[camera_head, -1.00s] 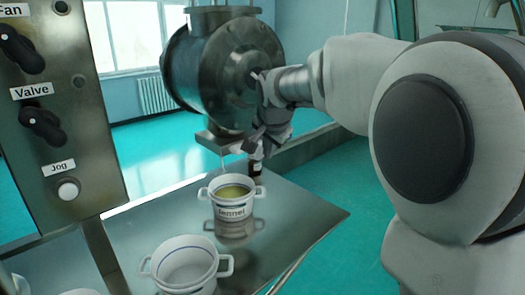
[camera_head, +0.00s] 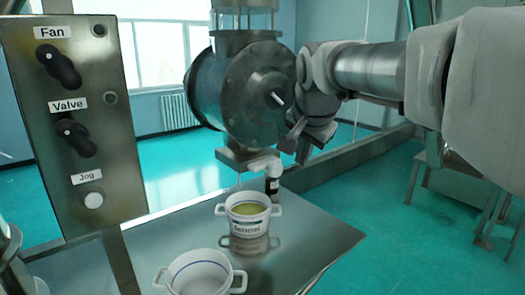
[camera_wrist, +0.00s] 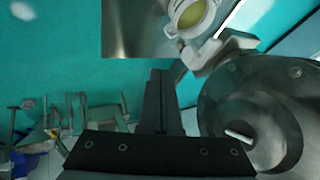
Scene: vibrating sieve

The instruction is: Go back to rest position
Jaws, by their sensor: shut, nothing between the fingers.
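My gripper (camera_head: 303,140) hangs at the end of my arm, to the right of the round metal drum housing (camera_head: 247,95). It is shut and empty, and its fingers point down. In the wrist view the two dark fingers (camera_wrist: 160,100) lie together over the teal floor, with the drum housing (camera_wrist: 262,110) to their right and apart from them. No object is held.
A metal table (camera_head: 315,228) carries a white pot (camera_head: 248,226) with yellowish contents and a second white pot (camera_head: 200,278) in front. A control panel (camera_head: 75,120) with Fan, Valve and Jog controls is at left.

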